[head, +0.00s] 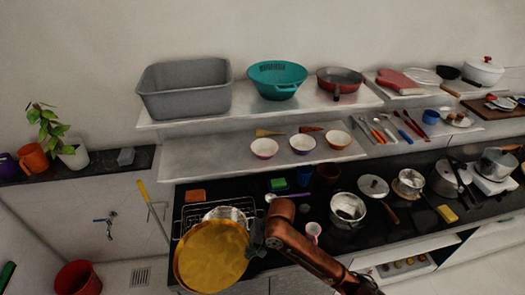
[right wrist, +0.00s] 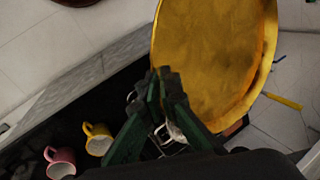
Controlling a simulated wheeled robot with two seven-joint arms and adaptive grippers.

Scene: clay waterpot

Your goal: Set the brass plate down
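The brass plate (head: 208,262) is a round golden disc at the lower left of the head view, raised over the counter's front edge with its broad face toward the camera. In the right wrist view the plate (right wrist: 215,55) fills the upper middle. My right gripper (head: 254,240) is at the plate's right edge. In the right wrist view its green fingers (right wrist: 165,85) come close together at the plate's rim and appear shut on it. The plate hides part of the wire rack behind it.
A wire rack (head: 187,216) with a metal bowl (head: 226,214) stands on the dark counter behind the plate. Cups, a saucepan (head: 347,208) and a pink cup (head: 313,231) stand to the right. A red bucket (head: 78,279) is on the floor at left.

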